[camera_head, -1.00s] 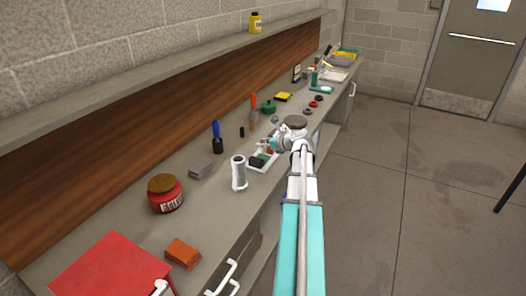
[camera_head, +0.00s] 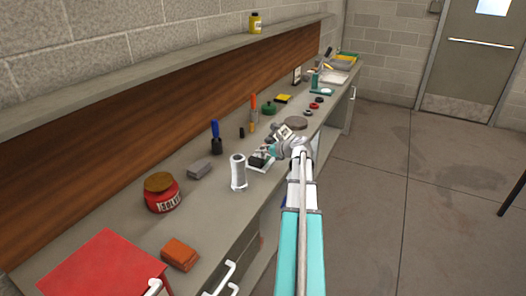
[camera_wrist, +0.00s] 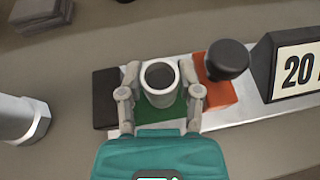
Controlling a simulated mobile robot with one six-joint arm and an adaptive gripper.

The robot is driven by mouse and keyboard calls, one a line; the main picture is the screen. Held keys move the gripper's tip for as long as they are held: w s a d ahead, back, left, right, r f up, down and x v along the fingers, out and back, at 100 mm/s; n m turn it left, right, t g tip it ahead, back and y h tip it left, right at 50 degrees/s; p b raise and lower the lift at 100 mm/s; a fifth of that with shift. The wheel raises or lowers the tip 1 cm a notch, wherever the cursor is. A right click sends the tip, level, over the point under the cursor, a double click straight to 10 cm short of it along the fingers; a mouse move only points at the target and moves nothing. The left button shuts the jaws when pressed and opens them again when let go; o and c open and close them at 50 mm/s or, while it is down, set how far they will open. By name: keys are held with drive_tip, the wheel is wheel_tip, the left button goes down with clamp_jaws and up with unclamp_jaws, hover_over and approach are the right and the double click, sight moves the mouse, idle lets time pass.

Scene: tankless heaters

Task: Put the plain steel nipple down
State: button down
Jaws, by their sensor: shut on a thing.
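The plain steel nipple (camera_wrist: 161,99) is a short grey hollow cylinder, upright in the wrist view with its dark bore facing up. My gripper (camera_wrist: 160,92) is shut on it, with one finger on each side. The nipple is over the green pad (camera_wrist: 172,117) of a light metal tray (camera_wrist: 224,118); I cannot tell if its base touches. A black pad (camera_wrist: 106,98) lies to its left and an orange pad (camera_wrist: 218,94) to its right. In the head view, my gripper (camera_head: 272,148) is above the tray (camera_head: 257,168), and the nipple is not clear.
A black knob (camera_wrist: 227,60) stands over the orange pad, close to the right finger, near a "20" sign (camera_wrist: 298,68). A large pale cylinder (camera_head: 238,173) stands left of the tray. A grey block (camera_head: 199,169) and a red-labelled jar (camera_head: 161,194) are farther left.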

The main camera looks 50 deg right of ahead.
drive_tip(key=shift+f, duration=0.2)
drive_tip(key=c, duration=0.6)
unclamp_jaws()
drive_tip(key=shift+o, duration=0.2)
drive_tip(key=shift+r, duration=0.2)
drive_tip(key=shift+r, duration=0.1)
drive_tip(key=p+v, duration=0.4)
drive_tip(key=v, duration=0.8)
drive_tip(key=shift+p, duration=0.3)
